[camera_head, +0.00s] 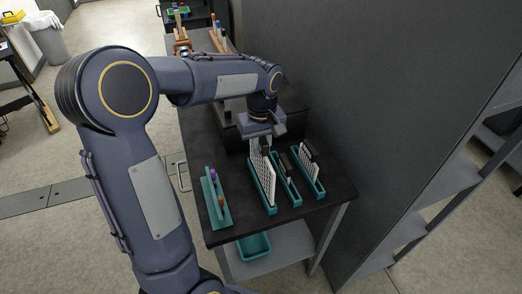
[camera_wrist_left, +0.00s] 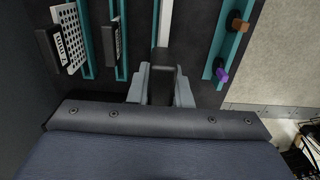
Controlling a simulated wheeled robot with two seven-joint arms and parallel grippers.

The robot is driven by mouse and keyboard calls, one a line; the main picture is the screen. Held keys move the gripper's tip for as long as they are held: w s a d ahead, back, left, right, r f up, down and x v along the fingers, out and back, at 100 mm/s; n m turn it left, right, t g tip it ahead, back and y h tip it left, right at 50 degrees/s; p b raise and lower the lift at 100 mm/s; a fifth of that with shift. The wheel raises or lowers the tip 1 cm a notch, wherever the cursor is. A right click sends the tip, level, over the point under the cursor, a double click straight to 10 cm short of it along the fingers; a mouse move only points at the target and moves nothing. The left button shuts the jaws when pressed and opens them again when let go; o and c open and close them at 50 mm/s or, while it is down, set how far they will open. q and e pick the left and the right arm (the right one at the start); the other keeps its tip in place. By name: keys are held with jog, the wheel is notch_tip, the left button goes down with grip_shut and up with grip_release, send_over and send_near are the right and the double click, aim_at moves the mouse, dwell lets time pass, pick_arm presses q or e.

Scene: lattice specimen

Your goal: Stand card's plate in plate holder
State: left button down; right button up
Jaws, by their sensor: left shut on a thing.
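My left gripper (camera_head: 264,143) is shut on the dark grip (camera_wrist_left: 163,60) of a white perforated plate (camera_head: 262,172). The plate is upright and edge-on in the wrist view (camera_wrist_left: 166,22), over the leftmost of three long teal holders (camera_head: 271,207). Its lower edge is at or in that holder; I cannot tell whether it is fully seated. The right teal holder (camera_head: 318,192) holds another white perforated plate (camera_wrist_left: 70,38) beside a dark lettered block (camera_wrist_left: 50,48).
A teal rack (camera_head: 222,216) with purple (camera_wrist_left: 222,75) and orange (camera_wrist_left: 240,25) pieces lies left of the holders. A grey wall panel (camera_head: 380,110) stands close on the right. A teal bin (camera_head: 254,246) is on the shelf below the black tabletop (camera_head: 335,198).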

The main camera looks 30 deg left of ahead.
aim_at(261, 160)
pick_arm(q)
jog(key=f, duration=0.2)
jog(key=w+f, duration=0.1)
jog(key=shift+a+f, duration=0.3)
jog(key=shift+a, duration=0.05)
jog(key=shift+s+f, duration=0.1)
jog(key=shift+f, duration=0.25)
jog(key=shift+f, duration=0.1)
jog(key=c, duration=1.3)
grip_release()
